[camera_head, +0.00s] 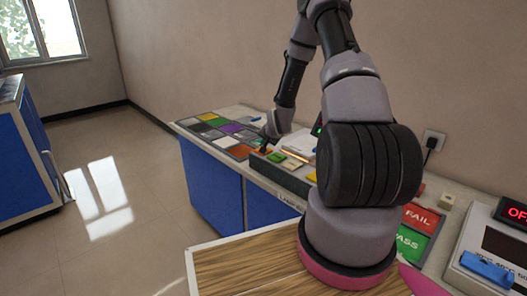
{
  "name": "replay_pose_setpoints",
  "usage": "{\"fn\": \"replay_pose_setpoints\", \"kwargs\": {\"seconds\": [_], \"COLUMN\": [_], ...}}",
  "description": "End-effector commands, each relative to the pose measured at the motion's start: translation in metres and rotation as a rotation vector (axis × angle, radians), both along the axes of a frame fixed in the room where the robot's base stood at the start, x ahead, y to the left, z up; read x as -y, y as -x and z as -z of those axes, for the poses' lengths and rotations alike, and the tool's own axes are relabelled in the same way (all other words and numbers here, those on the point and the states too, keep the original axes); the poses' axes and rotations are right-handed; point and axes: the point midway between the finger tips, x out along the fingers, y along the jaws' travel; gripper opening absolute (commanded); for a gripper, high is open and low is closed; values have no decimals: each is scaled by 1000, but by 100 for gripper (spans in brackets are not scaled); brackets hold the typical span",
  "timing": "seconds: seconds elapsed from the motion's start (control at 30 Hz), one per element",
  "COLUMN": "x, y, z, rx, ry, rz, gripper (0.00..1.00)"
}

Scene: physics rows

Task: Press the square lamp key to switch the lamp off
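A low dark box (281,177) on the long bench carries small coloured keys, among them a green key (277,157) and a yellow key (311,176). A white label with unclear lettering is on its front, partly cut off by my arm. Which key is the square lamp key I cannot tell. My gripper (264,146) is small and dark at the far left end of this box, low over or beside it; contact cannot be made out. Its fingers are too small to read. My arm's large links hide the right part of the box. The lamp itself is not clearly visible.
Coloured tiles (214,128) cover the bench's far left end. At right are a red FAIL tile (421,217), a green PASS tile (411,243), a display with red characters (514,212) and a blue object (487,269). A wood-topped surface (240,272) is in front. Floor at left is clear.

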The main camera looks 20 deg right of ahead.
Motion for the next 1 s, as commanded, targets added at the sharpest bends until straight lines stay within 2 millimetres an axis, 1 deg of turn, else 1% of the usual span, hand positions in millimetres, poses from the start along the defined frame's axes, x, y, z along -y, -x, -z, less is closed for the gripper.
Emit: {"fn": "replay_pose_setpoints", "kwargs": {"seconds": [0.77, 1.0], "x": [0, 0], "y": [0, 0], "z": [9, 6], "rx": [0, 0], "ry": [0, 0], "rz": [0, 0], "gripper": [0, 0]}}
